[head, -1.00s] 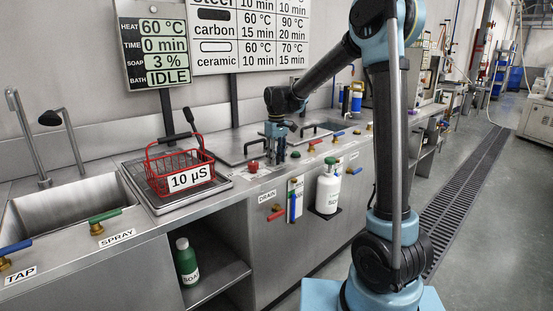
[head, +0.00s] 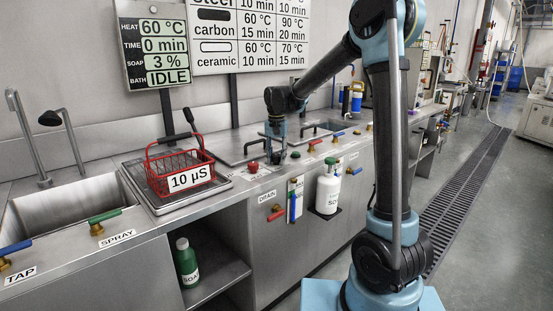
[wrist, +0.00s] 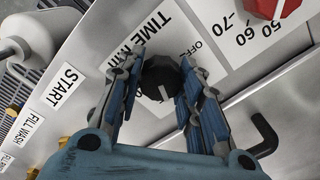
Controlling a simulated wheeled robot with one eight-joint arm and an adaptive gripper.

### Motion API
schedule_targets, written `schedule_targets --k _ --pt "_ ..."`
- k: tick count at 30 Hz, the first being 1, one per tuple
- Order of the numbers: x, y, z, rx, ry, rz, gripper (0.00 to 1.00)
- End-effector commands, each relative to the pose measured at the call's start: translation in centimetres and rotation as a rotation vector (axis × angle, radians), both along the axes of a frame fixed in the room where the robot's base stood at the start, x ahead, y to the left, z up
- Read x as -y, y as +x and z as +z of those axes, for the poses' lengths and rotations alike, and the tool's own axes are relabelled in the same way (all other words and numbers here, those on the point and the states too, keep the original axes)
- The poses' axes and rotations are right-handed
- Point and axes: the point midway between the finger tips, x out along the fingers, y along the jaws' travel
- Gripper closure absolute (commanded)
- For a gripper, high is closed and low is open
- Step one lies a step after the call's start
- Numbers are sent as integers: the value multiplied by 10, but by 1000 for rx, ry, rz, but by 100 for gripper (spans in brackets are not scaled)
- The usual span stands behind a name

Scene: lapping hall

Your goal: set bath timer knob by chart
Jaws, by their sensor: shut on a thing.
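The bath timer knob (wrist: 160,78) is black with a white pointer mark. In the wrist view it sits on a plate labelled TIME MIN, with OFF printed beside it. My gripper (wrist: 158,92) has its two blue-grey fingers on either side of the knob, shut on it. In the head view my gripper (head: 277,158) points down at the counter, and the knob is mostly hidden there. The chart (head: 250,40) on the wall lists temperatures and minutes for steel, carbon and ceramic. The display (head: 158,48) reads 60 °C, 0 min, 3 %, IDLE.
A red knob (wrist: 275,6) with temperature numbers is close to the timer knob. A black handle (wrist: 265,135) stands nearby. A red basket (head: 180,172) marked 10 µS rests on a tray at left.

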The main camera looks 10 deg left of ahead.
Motion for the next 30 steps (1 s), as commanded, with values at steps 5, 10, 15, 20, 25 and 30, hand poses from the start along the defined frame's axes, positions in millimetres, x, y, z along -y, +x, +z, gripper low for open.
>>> schedule_targets --k 5,10,15,20,25,30 --pt "1 2 0 3 -1 -136 90" --pt "1 2 0 3 0 -238 90" --pt "1 1 0 3 0 -304 90" --pt "0 1 0 3 0 -335 90" --pt "0 1 0 2 0 -346 90" --pt "0 1 0 2 1 -346 90"
